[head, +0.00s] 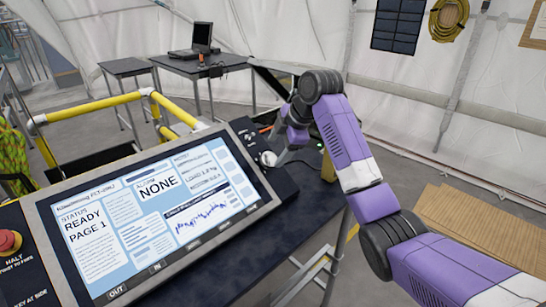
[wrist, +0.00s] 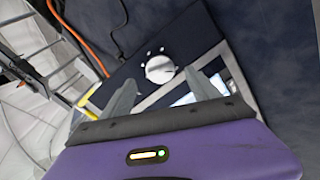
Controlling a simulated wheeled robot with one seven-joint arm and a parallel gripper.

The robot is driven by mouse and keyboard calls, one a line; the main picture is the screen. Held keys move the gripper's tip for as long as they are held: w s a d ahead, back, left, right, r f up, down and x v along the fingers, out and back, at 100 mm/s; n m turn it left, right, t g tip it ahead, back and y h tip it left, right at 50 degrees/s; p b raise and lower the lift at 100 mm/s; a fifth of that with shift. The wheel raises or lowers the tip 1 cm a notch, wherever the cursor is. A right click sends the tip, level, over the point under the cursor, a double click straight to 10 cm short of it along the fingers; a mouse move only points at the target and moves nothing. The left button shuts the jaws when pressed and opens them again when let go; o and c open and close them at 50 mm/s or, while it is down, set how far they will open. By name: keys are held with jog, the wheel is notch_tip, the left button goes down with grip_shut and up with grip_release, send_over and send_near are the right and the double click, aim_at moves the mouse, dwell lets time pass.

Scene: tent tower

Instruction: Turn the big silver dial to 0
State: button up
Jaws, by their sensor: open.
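The big silver dial (wrist: 160,69) is a round knob on a dark panel in the wrist view, with small white marks around part of it. Its setting is too small to read. In the head view the dial (head: 268,158) shows at the right end of the console, partly beside my gripper (head: 286,150). In the wrist view my gripper (wrist: 161,94) is open and empty. Its two grey fingers point toward the dial, one on each side in the picture. I cannot tell whether they touch it.
The console screen (head: 150,205) reads READY, PAGE 1 and NONE. A red button (head: 8,241) sits at the far left. Yellow rails (head: 92,106) stand behind the console. A laptop (head: 197,40) rests on a table behind. Brown boards (head: 462,235) lie on the floor at right.

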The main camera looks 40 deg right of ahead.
jog(key=shift+v, duration=1.25)
